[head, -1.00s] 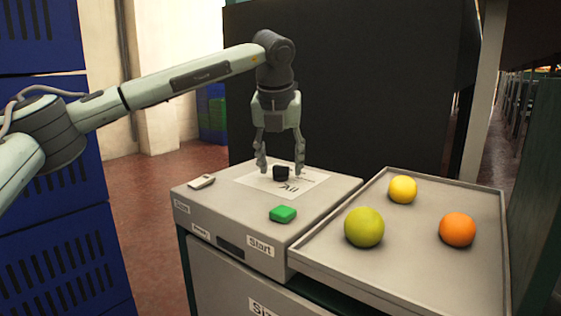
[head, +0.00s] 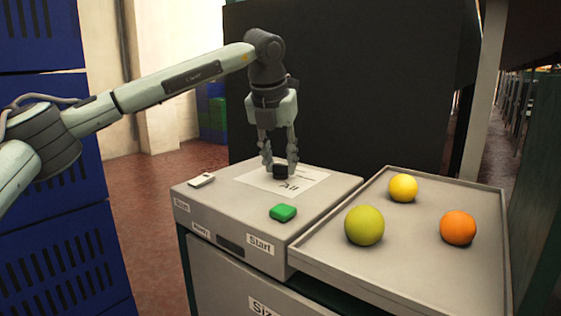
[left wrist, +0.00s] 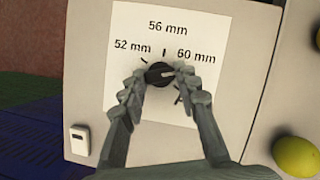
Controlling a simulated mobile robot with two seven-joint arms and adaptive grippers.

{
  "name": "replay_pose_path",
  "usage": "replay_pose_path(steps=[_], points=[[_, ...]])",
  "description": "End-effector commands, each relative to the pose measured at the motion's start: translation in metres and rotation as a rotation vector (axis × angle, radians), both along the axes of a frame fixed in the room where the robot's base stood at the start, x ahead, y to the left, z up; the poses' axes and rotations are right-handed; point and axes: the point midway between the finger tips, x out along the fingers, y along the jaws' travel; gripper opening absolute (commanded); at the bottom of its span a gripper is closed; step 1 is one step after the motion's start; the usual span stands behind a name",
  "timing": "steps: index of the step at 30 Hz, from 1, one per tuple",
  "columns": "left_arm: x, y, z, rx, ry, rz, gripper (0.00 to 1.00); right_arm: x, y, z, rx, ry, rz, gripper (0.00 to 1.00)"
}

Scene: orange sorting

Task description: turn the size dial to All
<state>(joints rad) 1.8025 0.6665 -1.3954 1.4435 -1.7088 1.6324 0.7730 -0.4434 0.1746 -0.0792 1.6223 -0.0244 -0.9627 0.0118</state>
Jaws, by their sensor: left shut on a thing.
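The black size dial (head: 281,172) stands on a white label sheet on top of the grey machine. My left gripper (head: 279,163) points down over it, with its fingers shut on the dial's two sides. In the left wrist view the dial (left wrist: 157,73) sits between the fingertips (left wrist: 159,80). Its pale pointer mark appears to point right, close to the 60 mm side. The label sheet (left wrist: 125,25) shows 52 mm, 56 mm and 60 mm. In the head view the word All shows in front of the dial; in the wrist view a finger hides it. My right gripper is not in view.
A green button (head: 283,213) lies in front of the dial, and a small white switch (head: 201,180) is at the left. A tray (head: 440,283) at the right holds a yellow-green, a yellow and an orange fruit. A dark panel stands behind.

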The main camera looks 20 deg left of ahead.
Motion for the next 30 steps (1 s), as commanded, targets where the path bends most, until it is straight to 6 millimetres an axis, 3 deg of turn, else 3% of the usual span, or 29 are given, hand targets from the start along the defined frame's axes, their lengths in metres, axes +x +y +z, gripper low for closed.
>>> replay_pose_path(steps=[7,18,30], points=[[0.0,0.003,0.001,-0.003,0.0,-0.218,0.02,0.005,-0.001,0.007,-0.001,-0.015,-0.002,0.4],[0.001,0.005,0.001,-0.004,-0.001,-0.561,0.02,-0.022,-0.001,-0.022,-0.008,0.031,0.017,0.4],[0.002,0.007,0.001,-0.001,-0.002,-0.819,0.02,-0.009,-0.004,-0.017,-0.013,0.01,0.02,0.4]])
